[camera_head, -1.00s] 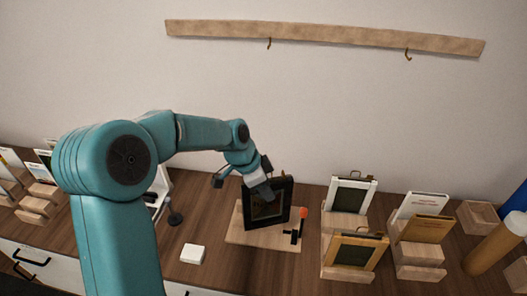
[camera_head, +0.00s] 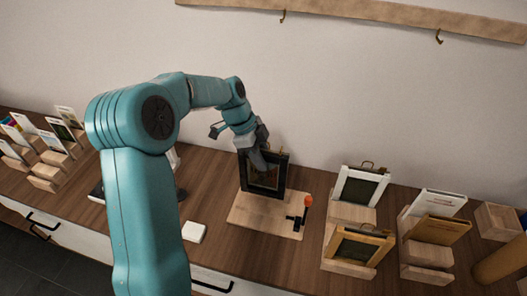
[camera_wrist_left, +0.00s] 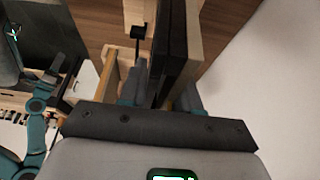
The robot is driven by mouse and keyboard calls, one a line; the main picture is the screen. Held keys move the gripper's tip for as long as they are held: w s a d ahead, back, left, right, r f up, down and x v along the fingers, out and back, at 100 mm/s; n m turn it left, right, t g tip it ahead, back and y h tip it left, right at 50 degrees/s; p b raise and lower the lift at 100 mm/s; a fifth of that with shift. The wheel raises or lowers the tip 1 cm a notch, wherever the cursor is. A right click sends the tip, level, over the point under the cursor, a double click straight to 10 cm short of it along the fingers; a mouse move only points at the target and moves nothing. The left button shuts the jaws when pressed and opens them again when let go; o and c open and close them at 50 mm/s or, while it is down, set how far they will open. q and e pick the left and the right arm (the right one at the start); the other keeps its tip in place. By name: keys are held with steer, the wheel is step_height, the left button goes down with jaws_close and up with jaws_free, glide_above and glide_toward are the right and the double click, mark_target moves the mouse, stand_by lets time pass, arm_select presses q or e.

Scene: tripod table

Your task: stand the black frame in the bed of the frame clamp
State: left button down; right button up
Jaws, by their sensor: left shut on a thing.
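The black frame (camera_head: 271,188) is upright near the rear edge of the frame clamp's wooden base (camera_head: 262,219). My left gripper (camera_head: 262,160) is shut on its upper part from above. In the left wrist view the frame (camera_wrist_left: 178,42) runs away edge-on from between the fingers of the gripper (camera_wrist_left: 160,98). The toggle clamp (camera_head: 308,202), with its orange-red handle tip, stands at the front right of the base, apart from the frame. I cannot tell whether the frame's lower edge touches the bed. My right gripper is out of view.
A small white box (camera_head: 194,232) lies in front left of the base. A white frame (camera_head: 360,187) and a gold-brown frame (camera_head: 358,248) stand in wooden holders at right. More card holders (camera_head: 425,254) are beyond. A wooden rail (camera_head: 365,12) with hooks is on the wall.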

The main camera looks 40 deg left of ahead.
arm_select(q)
steer(key=shift+a+f, duration=0.15)
steer(key=shift+f, duration=0.3)
steer(key=shift+r, duration=0.1)
steer(key=shift+w, duration=0.1)
stand_by(0.5)
steer(key=shift+d+b, duration=0.2)
steer(key=shift+b, duration=0.25)
stand_by(0.5)
